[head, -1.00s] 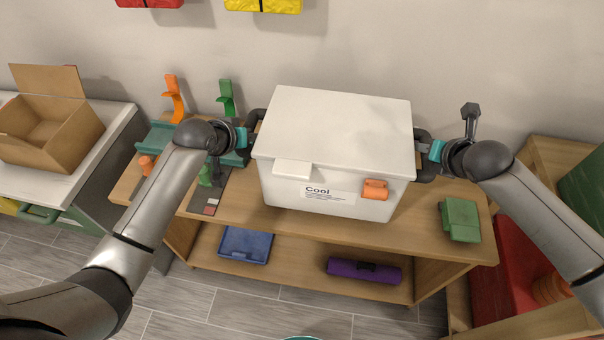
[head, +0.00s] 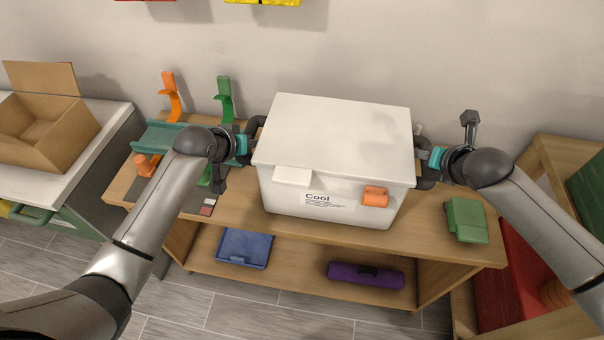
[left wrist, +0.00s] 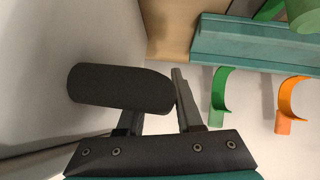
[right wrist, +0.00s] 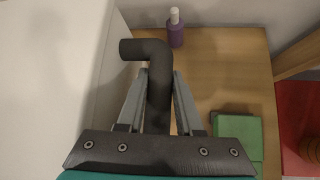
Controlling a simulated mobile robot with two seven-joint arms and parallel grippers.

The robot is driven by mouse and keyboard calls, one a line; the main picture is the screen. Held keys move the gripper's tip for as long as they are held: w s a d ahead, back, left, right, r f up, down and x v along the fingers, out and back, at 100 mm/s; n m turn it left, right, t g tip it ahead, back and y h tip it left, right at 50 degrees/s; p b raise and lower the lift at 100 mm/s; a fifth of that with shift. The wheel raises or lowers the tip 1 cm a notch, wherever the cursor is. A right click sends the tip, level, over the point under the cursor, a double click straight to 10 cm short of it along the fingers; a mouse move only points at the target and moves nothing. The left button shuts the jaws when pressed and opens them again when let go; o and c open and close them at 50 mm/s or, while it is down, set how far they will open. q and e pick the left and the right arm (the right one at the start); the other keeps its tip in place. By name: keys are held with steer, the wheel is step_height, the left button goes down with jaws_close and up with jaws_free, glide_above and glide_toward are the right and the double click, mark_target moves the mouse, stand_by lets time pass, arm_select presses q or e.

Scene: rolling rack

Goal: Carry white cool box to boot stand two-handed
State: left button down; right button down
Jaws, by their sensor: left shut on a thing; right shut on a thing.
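The white cool box (head: 335,135) has its lid shut, a "Cool" label and an orange latch in front, and a dark handle at each side. My left gripper (head: 248,142) is shut on its left handle, which shows in the left wrist view (left wrist: 120,88). My right gripper (head: 428,156) is shut on its right handle, which shows in the right wrist view (right wrist: 158,80). The box looks level, over the top of a two-tier wooden stand (head: 420,230). Its underside is hidden, so I cannot tell whether it touches the top.
A teal rack (head: 165,136) with orange (head: 171,97) and green (head: 224,100) hooks is left of the box. A green case (head: 466,220) and a purple bottle (right wrist: 175,30) are on the right. A blue tray (head: 244,247) and purple roll (head: 366,275) lie on the lower shelf.

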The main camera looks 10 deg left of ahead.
arm_select(q)
steer(key=c, duration=0.9)
jaws_free()
steer(key=shift+s, duration=0.1)
arm_select(e)
steer(key=c, duration=0.9)
jaws_free()
arm_select(q)
steer(key=shift+o, duration=0.7)
steer(key=shift+r, duration=0.1)
arm_select(e)
steer(key=shift+o, duration=0.7)
steer(key=shift+s+r, duration=0.1)
steer(key=shift+s, duration=0.05)
arm_select(q)
steer(key=shift+o, duration=1)
arm_select(e)
steer(key=shift+o, duration=1)
arm_select(q)
steer(key=v, duration=1.2)
arm_select(e)
steer(key=v, duration=1.2)
